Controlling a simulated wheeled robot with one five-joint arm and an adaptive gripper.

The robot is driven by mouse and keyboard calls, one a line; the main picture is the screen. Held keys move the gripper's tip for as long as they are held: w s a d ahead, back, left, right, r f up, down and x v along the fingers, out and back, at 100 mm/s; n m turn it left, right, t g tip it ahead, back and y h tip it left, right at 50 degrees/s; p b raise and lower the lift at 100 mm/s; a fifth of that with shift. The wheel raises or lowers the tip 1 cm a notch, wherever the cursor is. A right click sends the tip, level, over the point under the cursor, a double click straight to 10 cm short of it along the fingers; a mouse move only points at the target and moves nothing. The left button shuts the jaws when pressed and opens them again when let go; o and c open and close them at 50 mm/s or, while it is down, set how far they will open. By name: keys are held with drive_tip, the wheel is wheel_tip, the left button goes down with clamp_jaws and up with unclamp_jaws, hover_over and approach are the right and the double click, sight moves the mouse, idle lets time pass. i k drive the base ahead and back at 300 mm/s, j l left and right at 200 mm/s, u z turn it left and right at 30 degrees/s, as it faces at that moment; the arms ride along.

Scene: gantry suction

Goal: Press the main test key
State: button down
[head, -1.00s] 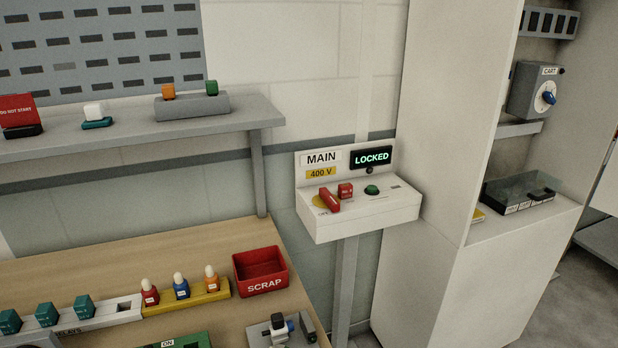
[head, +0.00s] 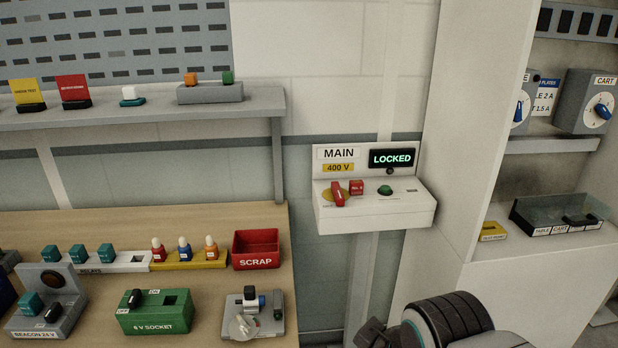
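The MAIN box (head: 375,212) is a white sloped panel on a post against the wall, marked MAIN and 400 V. Its display (head: 393,158) reads LOCKED in green letters. On its top are a red lever (head: 338,194) over a yellow disc, a small red block (head: 357,187) with white lettering, and a round green button (head: 385,190). I cannot read a label naming the test key. Dark parts at the end of my arm (head: 376,334) show at the bottom edge, below and apart from the box. The fingertips cannot be made out.
The bench at left holds a red SCRAP bin (head: 256,249), a green 6 V socket box (head: 155,312) and a grey fixture (head: 254,312). A shelf (head: 130,110) hangs above. Space before the box is clear.

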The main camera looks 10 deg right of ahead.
sight(384, 188)
drive_tip(key=i+l+u, duration=0.15)
drive_tip(key=u, duration=0.35)
drive_tip(key=l+u, duration=0.3)
drive_tip(key=u, duration=0.2)
drive_tip(key=i+l+u, duration=0.1)
drive_tip(key=l+u, duration=0.2)
drive_tip(key=u, duration=0.2)
drive_tip(key=l+u, duration=0.3)
drive_tip(key=u, duration=0.2)
drive_tip(key=l+u, duration=0.3)
drive_tip(key=l, duration=0.15)
drive_tip(key=l+u, duration=0.3)
drive_tip(key=l, duration=0.15)
